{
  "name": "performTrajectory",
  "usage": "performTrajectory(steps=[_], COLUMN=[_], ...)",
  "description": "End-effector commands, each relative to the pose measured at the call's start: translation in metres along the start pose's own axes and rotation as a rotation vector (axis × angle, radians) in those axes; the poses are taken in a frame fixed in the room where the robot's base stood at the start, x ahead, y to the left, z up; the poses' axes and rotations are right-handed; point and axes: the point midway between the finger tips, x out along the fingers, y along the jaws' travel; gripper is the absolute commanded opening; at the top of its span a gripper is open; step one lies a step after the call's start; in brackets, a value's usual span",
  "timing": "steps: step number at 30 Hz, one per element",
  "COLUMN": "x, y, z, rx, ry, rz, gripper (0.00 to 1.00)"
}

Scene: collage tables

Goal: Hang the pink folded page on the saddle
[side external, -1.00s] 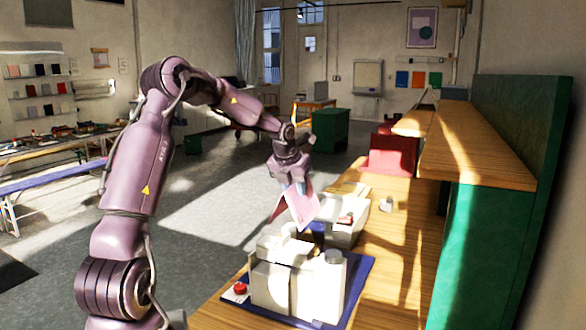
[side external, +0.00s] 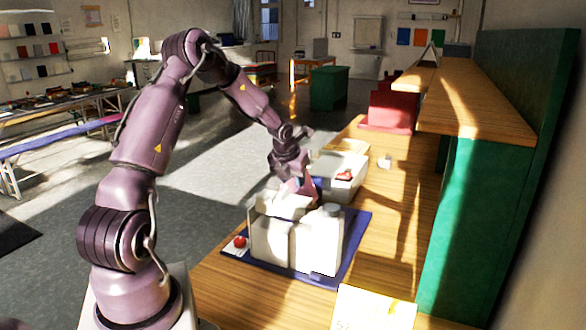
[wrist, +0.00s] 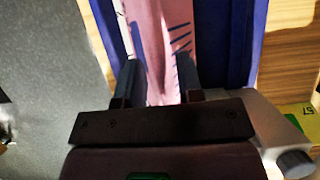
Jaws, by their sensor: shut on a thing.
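The pink folded page (side external: 310,188) is in my gripper (side external: 291,184), low behind the white blocky machine (side external: 270,238) in the side view. In the wrist view the page (wrist: 178,28) runs forward from between the two fingers of my gripper (wrist: 158,84), which are closed in on it. The machine stands on a dark blue mat (side external: 352,240). The saddle cannot be made out clearly; the machine and my gripper hide the space around the page's lower part. I cannot tell whether the page touches the saddle.
A red button (side external: 240,242) sits at the mat's left corner. A second pale device (side external: 343,168) stands behind on the wooden table (side external: 392,255). A pale card (side external: 372,310) is at the front. A raised wooden shelf (side external: 470,105) with a green panel bounds the right.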

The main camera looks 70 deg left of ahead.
Motion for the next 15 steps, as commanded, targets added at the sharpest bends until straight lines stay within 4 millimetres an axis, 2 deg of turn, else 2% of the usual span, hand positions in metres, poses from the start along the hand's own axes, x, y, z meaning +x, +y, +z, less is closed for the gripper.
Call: performTrajectory(steps=[15], x=[0.045], y=[-0.001], z=[-0.02], rx=[0.001], ry=[0.002], rz=[-0.001], gripper=[0.23])
